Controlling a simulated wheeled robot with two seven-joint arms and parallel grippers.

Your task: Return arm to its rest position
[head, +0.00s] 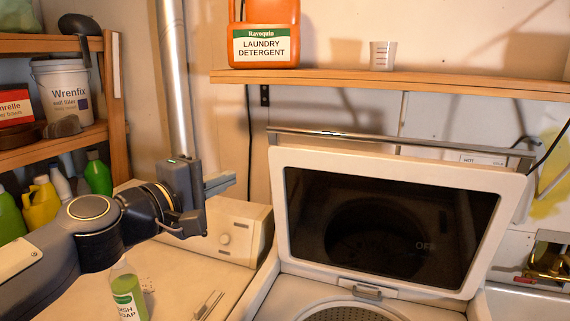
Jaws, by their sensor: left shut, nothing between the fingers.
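My left arm comes in from the left in the head view. Its gripper (222,183) is shut and empty, pointing right. It is raised above the left machine's white top, in front of that machine's control panel (238,238). A washing machine with its dark-windowed lid (390,222) standing open is to the right of the gripper, apart from it. My right gripper does not show.
A bottle of soap (127,292) stands below my left arm. A thin metal item (208,305) lies near it. A wooden shelf (400,82) holds orange laundry detergent (263,35) and a small cup (382,56). Shelving with a Wrenfix bucket (64,90) is left.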

